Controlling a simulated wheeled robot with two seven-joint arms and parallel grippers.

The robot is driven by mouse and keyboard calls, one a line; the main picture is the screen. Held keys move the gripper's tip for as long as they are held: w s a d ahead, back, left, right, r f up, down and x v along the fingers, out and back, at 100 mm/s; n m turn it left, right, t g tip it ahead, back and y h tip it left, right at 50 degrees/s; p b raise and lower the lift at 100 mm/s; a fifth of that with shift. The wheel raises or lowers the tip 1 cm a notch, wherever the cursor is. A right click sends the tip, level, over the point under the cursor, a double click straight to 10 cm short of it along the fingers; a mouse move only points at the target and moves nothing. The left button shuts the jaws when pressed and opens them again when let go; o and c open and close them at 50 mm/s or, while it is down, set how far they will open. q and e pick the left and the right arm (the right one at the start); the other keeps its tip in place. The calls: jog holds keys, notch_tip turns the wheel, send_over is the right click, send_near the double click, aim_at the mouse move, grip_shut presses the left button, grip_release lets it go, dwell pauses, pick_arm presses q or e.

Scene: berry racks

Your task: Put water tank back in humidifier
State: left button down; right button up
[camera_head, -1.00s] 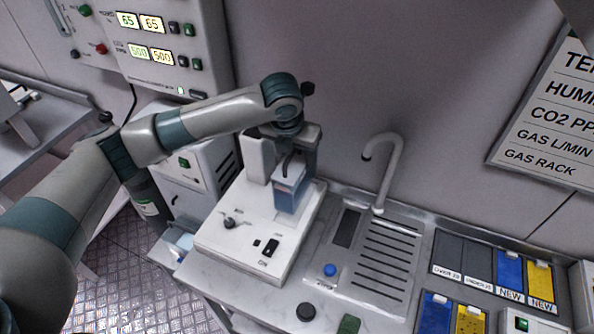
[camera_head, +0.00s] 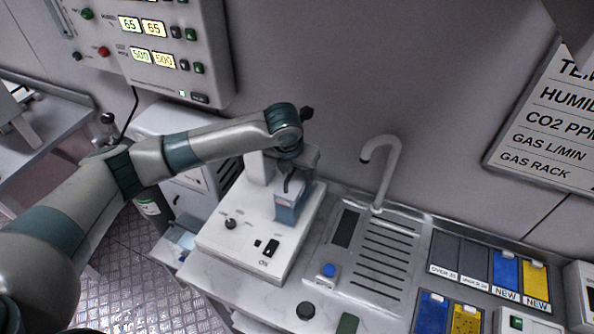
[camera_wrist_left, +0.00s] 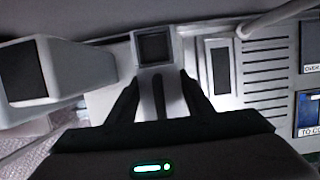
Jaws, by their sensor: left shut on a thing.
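The water tank (camera_head: 287,210) is a blue, see-through box, upright in the head view. My left gripper (camera_head: 291,183) is above it, pointing down and shut on its top part. The humidifier (camera_head: 215,238) is a white unit on the bench with a knob and a black switch. The tank is over its back right part, low against it; I cannot tell whether it is fully seated. In the left wrist view the fingers (camera_wrist_left: 159,98) flank a dark upright bar, and the tank body is hidden. My right gripper is not in view.
A sink with a curved faucet (camera_head: 386,165) and a ribbed drainboard is right of the humidifier. Blue and yellow packs (camera_head: 507,272) lie in a rack farther right. A control panel (camera_head: 165,45) hangs at upper left, with a white cabinet below it.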

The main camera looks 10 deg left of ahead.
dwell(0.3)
pick_arm(q)
jog(key=c, duration=1.3)
grip_release()
jog(key=shift+f, duration=0.15)
jog(key=o, duration=0.4)
jog(key=shift+r, duration=0.2)
jog(key=shift+s+r+b, duration=0.2)
jog(key=shift+r+b, duration=0.15)
jog(key=shift+r, duration=0.3)
jog(key=b+v, duration=0.2)
jog(key=v, duration=0.8)
jog(key=shift+a+r+b, duration=0.1)
jog(key=shift+r+b, duration=0.2)
jog(key=shift+b, duration=0.1)
